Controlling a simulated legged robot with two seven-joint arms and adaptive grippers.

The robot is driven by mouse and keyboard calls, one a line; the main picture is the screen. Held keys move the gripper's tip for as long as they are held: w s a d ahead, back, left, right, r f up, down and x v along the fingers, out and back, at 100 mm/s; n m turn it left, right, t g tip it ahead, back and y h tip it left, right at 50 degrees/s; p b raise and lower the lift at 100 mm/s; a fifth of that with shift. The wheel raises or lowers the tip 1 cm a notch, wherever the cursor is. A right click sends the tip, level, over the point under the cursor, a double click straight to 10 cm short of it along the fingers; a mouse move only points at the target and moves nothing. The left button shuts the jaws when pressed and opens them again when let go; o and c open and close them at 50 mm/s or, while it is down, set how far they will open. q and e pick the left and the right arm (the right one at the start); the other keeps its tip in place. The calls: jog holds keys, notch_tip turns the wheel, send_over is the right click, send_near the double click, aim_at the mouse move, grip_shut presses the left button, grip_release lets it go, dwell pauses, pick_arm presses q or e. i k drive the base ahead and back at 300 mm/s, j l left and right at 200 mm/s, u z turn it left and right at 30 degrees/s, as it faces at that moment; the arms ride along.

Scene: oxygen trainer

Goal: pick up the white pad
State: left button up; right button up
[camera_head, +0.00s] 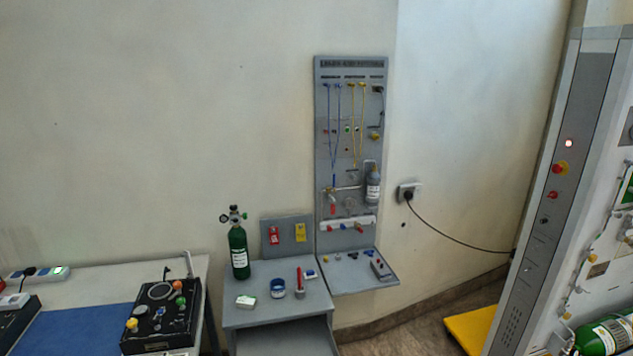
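A small white block-like item with some green on it (246,301), which looks like the white pad, lies at the front left of the grey cabinet top (255,317). It is flat and uncovered, in front of the green gas cylinder (239,252). A blue round container (278,288) stands to its right, apart from it. Another small white and blue item (310,274) lies farther right; it is too small to tell what it is. Neither of my grippers shows in the head view.
A red upright tool (299,280) stands near the cabinet's right side. A grey panel (324,110) with hoses rises behind, with a shelf (355,285) at its foot. A bench with a black control box (160,318) is at left. A tall grey machine (570,130) stands at right.

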aim_at(311, 274)
jog(key=i+l, duration=0.75)
jog(key=j+u, duration=0.05)
